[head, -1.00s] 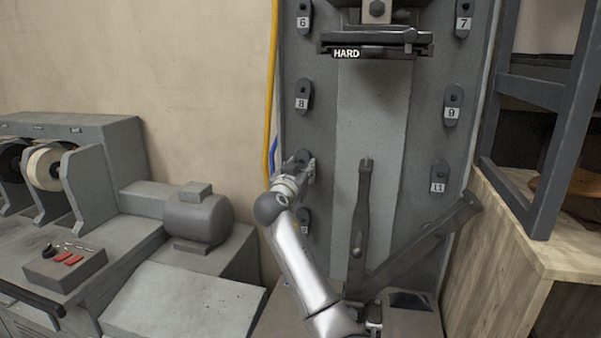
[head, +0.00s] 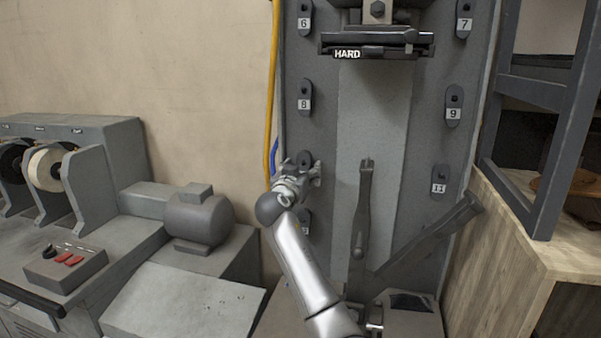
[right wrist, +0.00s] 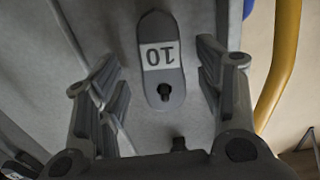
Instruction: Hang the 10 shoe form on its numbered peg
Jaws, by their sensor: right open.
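A dark oblong piece labelled 10 (right wrist: 162,58), upside down in the right wrist view, lies against the grey panel, with a short dark stub at one end. I cannot tell whether it is the shoe form or the peg's backing plate. In the head view its top (head: 305,158) shows behind my right gripper (head: 304,175). My right gripper (right wrist: 160,80) is open, with its fingers on either side of the piece and nothing held between them. Another dark stub (right wrist: 178,143) shows near the palm. My left gripper is not in view.
Similar numbered pieces line the panel: 8 (head: 305,97), 9 (head: 453,105), 11 (head: 439,181), and one partly hidden below my gripper. A HARD-labelled bracket (head: 375,46) juts out above. Yellow pipe (head: 271,90) runs along the left edge. A wooden bench (head: 510,240) stands right.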

